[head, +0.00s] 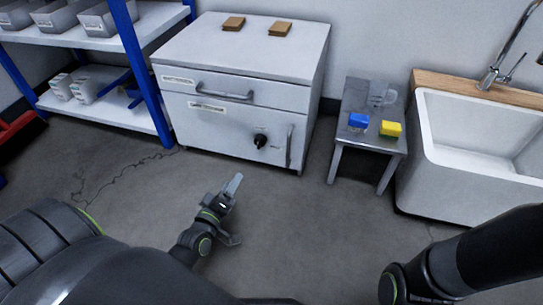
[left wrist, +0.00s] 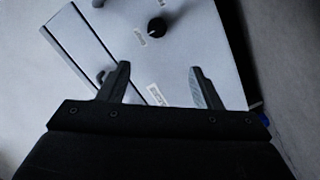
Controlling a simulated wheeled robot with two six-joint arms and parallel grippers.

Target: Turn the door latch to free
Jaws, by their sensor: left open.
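The door latch is a black knob (head: 260,140) on the lower door of the white cabinet (head: 228,131), left of the door's upright handle (head: 289,146). The knob also shows near the top of the left wrist view (left wrist: 157,26), with small labels beside it. My left gripper (head: 232,210) is open and empty over the floor in front of the cabinet, apart from the knob. In the left wrist view its two fingers (left wrist: 160,88) stand wide apart, with the cabinet front beyond them. My right gripper is not seen; only part of my right arm shows at lower right.
A drawer with a bar handle (head: 225,91) is above the door. Two brown blocks (head: 257,26) lie on the cabinet top. A small table (head: 364,141) holds a blue and a yellow item. A sink (head: 470,150) stands right, blue-post shelving (head: 142,70) left. Floor before the cabinet is clear.

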